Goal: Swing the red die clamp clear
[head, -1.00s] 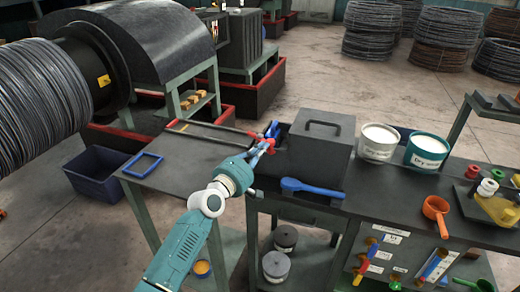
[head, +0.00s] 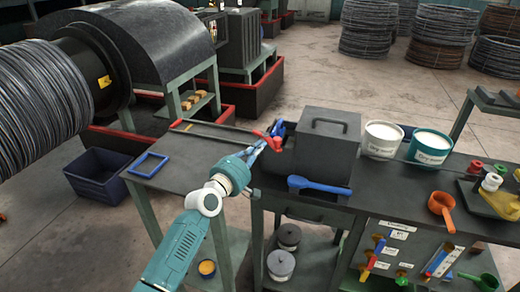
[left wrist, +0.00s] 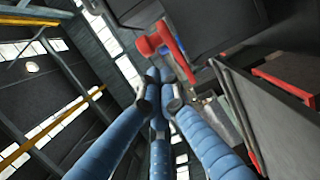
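The red die clamp (head: 273,141) is at the left side of the dark lidded box on the bench. In the left wrist view the red clamp (left wrist: 176,50) shows as a bar with a rounded knob, just beyond my fingertips. My left gripper (head: 262,147) reaches up to the clamp from the front left. A blue part (head: 279,128) sits right behind the clamp. My right gripper is not in view.
The dark box (head: 322,145) stands right of the clamp, with a blue-handled tool (head: 319,186) before it. Two tubs (head: 381,139) stand farther right. A blue frame (head: 148,165) lies on the left table. The large wire drum (head: 38,105) is at far left.

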